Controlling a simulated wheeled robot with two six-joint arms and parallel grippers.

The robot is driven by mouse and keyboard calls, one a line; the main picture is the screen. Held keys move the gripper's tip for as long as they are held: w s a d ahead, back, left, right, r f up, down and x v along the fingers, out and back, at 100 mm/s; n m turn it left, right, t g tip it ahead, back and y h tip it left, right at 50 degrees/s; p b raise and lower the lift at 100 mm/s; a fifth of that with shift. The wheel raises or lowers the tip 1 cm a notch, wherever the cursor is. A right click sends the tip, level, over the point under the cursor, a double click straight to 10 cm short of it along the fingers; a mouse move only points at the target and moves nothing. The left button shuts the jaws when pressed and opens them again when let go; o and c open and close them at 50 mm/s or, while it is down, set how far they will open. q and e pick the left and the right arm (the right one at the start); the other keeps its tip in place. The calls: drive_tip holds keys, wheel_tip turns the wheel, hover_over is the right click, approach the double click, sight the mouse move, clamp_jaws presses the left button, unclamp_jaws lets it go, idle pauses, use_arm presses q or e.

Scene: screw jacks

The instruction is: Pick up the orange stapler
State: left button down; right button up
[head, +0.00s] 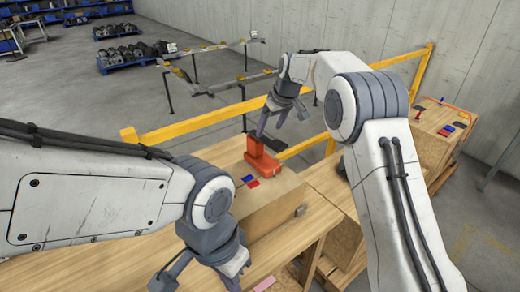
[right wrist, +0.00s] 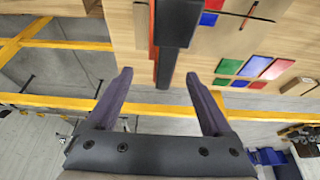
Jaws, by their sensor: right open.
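The orange stapler (head: 262,160) stands on the wooden box top in the middle of the head view. My right gripper (head: 275,122) is open and empty, just above and beyond the stapler. In the right wrist view the stapler shows as a long bar with a black face and an orange edge (right wrist: 154,40). Its near end appears between the two open fingertips (right wrist: 159,74), with no visible contact. Depth there is hard to judge. My left gripper (head: 200,275) is low at the front, with its fingers apart and nothing visible between them; it is partly cut off.
Small blue and red pieces (head: 251,181) lie beside the stapler on the wooden box (head: 285,205). Yellow rails (head: 200,126) run behind. Another wooden box with small items (head: 440,118) stands at the right.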

sight(260, 142)
drive_tip(key=p+x, duration=0.1)
drive_tip(key=x, duration=0.3)
drive_tip(key=shift+w+a+f, duration=0.15)
drive_tip(key=shift+a+f, duration=0.05)
drive_tip(key=shift+a, duration=0.05)
drive_tip(key=p+x, duration=0.2)
drive_tip(key=a+p+x, duration=0.1)
drive_tip(key=p+x, duration=0.1)
drive_tip(key=shift+f, duration=0.1)
drive_tip(key=shift+w+a+f, duration=0.1)
drive_tip(key=shift+f, duration=0.4)
clamp_jaws()
idle(0.6)
drive_tip(key=shift+w+r, duration=0.1)
drive_tip(key=shift+r, duration=0.1)
